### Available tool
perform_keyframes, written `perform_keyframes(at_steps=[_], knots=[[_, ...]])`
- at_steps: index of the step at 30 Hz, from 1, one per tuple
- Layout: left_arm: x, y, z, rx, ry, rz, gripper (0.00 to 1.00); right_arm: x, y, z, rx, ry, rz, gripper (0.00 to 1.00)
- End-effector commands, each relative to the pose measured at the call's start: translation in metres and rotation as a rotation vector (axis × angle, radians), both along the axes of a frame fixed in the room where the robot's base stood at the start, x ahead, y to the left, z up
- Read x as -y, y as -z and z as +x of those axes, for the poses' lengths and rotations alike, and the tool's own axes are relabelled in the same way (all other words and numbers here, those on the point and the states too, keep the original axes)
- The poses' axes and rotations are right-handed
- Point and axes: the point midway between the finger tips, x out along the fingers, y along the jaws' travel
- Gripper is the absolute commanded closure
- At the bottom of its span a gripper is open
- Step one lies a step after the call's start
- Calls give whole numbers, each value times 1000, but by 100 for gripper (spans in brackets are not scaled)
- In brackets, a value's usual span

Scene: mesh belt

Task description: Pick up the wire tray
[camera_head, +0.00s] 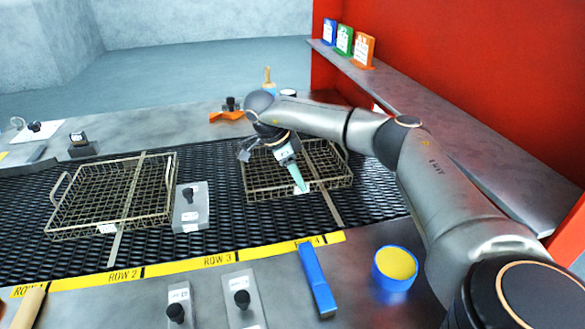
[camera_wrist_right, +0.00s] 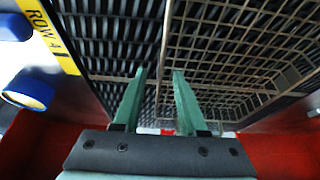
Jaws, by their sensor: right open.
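Two wire trays lie on the dark mesh belt in the head view: one at the left (camera_head: 150,212) and one at the right (camera_head: 262,187), each with a white tag on its near side. My right gripper (camera_head: 301,188) reaches over the right tray, its green fingers pointing down at its near side by the tag. In the wrist view my open right gripper (camera_wrist_right: 158,73) has a gap between its fingers, and the right tray's wires (camera_wrist_right: 235,42) spread ahead and to the right. I cannot tell whether the fingers touch the tray. My left gripper is not in view.
A metal block with a black knob (camera_head: 190,215) stands between the trays. A blue bar (camera_head: 316,278) and a blue-and-yellow round container (camera_head: 394,268) sit on the near ledge. A red wall with a shelf (camera_head: 440,112) bounds the right. Yellow row labels (camera_head: 190,266) line the belt's near edge.

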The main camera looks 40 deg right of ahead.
Motion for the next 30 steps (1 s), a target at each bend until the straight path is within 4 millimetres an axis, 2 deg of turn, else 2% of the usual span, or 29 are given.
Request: perform_keyframes(at_steps=[3,10,21,30], knots=[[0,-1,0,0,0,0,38,4,9,-2,0,1,0,59],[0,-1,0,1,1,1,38,4,10,-2,0,0,0,59],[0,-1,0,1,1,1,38,4,10,-2,0,0,0,99],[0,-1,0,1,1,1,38,4,10,-2,0,0,0,100]])
